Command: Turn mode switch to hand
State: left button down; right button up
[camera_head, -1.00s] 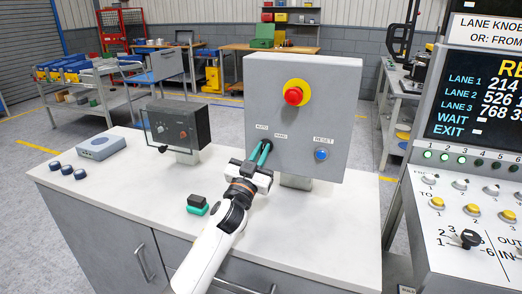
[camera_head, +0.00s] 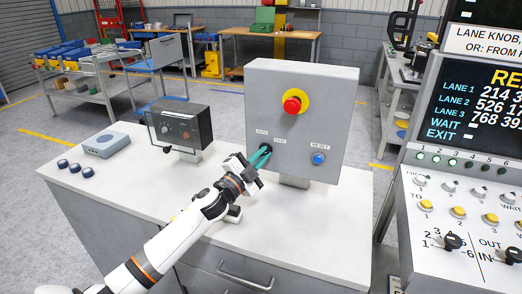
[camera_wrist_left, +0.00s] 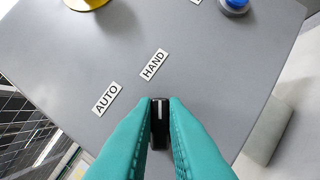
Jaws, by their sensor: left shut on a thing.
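The mode switch is a black knob with a white line (camera_wrist_left: 159,122) on the grey control box (camera_head: 325,120). My left gripper's teal fingers (camera_head: 262,155) are shut on the knob, one on each side, as the left wrist view (camera_wrist_left: 159,140) shows. There the white line points straight up the picture, towards the HAND label (camera_wrist_left: 154,64). The AUTO label (camera_wrist_left: 107,98) lies to the left of that line. In the head view the fingers hide most of the knob. My right gripper is not in view.
A red emergency button on yellow (camera_head: 292,105) is above the switch, and a blue reset button (camera_head: 318,158) is to its right. A dark meter box (camera_head: 180,127), a grey-blue box (camera_head: 103,143) and small dark knobs (camera_head: 75,168) stand on the white bench (camera_head: 300,225).

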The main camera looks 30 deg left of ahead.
pick_arm(q)
jog(key=shift+m+g+p, duration=0.3)
jog(key=shift+m, duration=0.3)
jog(key=c, duration=1.5)
grip_release()
jog(key=shift+o, duration=0.2)
